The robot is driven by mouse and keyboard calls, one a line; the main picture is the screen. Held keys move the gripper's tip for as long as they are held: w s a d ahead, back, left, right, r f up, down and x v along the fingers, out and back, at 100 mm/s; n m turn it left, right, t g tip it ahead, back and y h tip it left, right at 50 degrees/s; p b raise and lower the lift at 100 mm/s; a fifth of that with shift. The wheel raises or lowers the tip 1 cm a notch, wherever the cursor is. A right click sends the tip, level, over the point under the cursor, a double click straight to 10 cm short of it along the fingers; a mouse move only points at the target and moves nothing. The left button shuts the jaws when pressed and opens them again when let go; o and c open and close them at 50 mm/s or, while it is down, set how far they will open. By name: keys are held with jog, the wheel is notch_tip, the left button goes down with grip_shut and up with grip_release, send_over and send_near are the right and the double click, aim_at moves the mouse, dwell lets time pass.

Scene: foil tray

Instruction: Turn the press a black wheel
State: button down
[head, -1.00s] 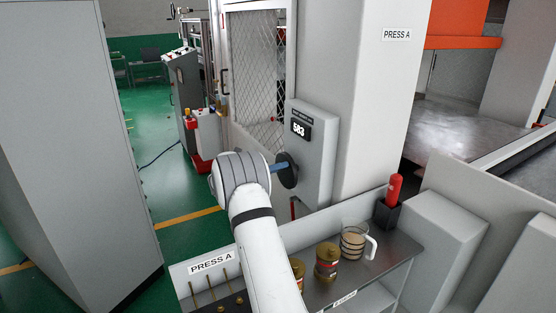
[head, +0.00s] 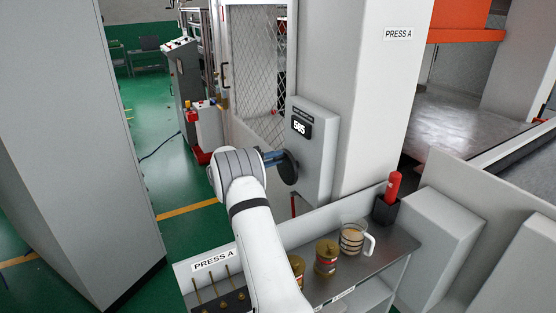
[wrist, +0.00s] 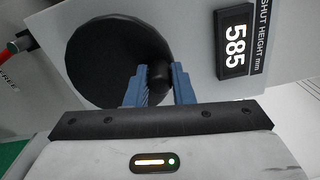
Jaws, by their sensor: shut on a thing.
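The black wheel (head: 289,168) is a flat disc on the side of the grey press A box (head: 315,165), below the shut height display (head: 300,127). In the wrist view the wheel (wrist: 105,60) fills the upper left, and the display (wrist: 236,42) reads 585. My gripper (head: 277,158) has its blue fingers at the wheel's face. In the wrist view my gripper (wrist: 160,73) is shut on the wheel's black knob (wrist: 160,76), which stands near the rim at the right. Part of the wheel is hidden behind the fingers in the head view.
Below the arm is a metal shelf (head: 385,262) with brass-coloured jars (head: 326,258), a glass mug (head: 353,238) and a red-handled tool in a black holder (head: 386,210). A grey cabinet (head: 70,130) stands at the left. Green floor (head: 150,180) lies between.

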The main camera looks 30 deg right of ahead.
jog(key=shift+d, duration=0.1)
dwell(0.3)
jog(key=c, duration=1.4)
grip_release()
jog(key=shift+d, duration=0.1)
jog(key=shift+c, duration=0.2)
jog(key=shift+o, duration=0.9)
jog(key=a+b, duration=0.2)
jog(key=a, duration=0.6)
jog(key=shift+w+b, duration=0.35)
jog(key=shift+b, duration=0.05)
jog(key=shift+s, duration=0.1)
